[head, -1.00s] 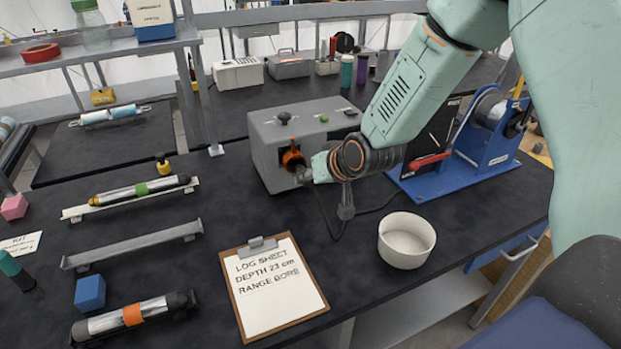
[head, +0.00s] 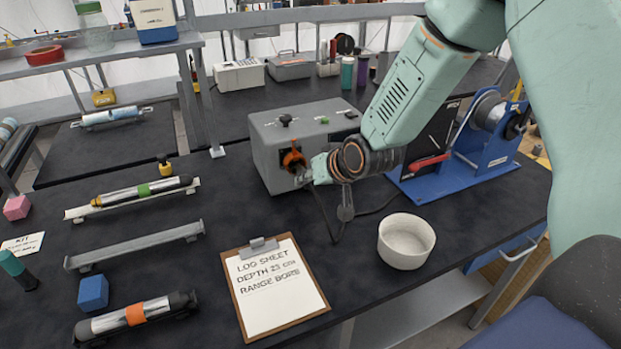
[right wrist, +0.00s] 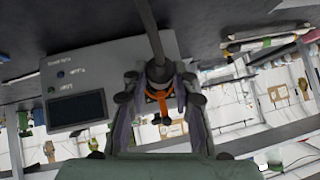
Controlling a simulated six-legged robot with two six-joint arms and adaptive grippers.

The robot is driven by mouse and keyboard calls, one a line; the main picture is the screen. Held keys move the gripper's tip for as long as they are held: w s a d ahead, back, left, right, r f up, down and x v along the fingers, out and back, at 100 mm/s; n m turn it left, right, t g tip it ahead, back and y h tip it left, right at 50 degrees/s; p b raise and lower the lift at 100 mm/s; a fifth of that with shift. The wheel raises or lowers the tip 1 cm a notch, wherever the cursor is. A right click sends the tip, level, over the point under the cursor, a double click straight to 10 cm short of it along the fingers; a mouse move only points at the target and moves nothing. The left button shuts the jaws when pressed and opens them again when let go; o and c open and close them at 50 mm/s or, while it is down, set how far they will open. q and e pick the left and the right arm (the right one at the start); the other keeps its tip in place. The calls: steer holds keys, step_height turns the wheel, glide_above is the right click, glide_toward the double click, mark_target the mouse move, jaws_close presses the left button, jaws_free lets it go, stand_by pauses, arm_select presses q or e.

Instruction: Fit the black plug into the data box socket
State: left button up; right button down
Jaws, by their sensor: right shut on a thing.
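The grey data box (head: 265,150) stands on the dark bench in the middle of the head view. Its front face has a socket with an orange part (head: 293,160). My right gripper (head: 306,173) is close in front of that socket. In the right wrist view my right gripper (right wrist: 159,84) is shut on the black plug (right wrist: 157,72), whose dark cable (right wrist: 150,30) runs to the top edge. The orange part (right wrist: 163,103) shows just past the plug. The fingers hide how far the plug sits in the socket. My left gripper is not in view.
A white bowl (head: 405,258) and a clipboard (head: 272,300) lie on the bench in front. A blue winch (head: 470,150) stands right of the box. Rails with tubes (head: 135,192) lie on the left. The cable (head: 335,225) hangs below my right gripper.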

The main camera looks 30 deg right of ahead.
steer(key=shift+w+f, duration=0.1)
steer(key=shift+d, duration=0.1)
steer(key=shift+w, duration=0.2)
stand_by(0.5)
steer(key=shift+w+b, duration=0.8)
steer(key=shift+w, duration=0.35)
steer(key=c, duration=1)
jaws_free()
steer(key=shift+s, duration=0.1)
steer(key=shift+v, duration=5.95)
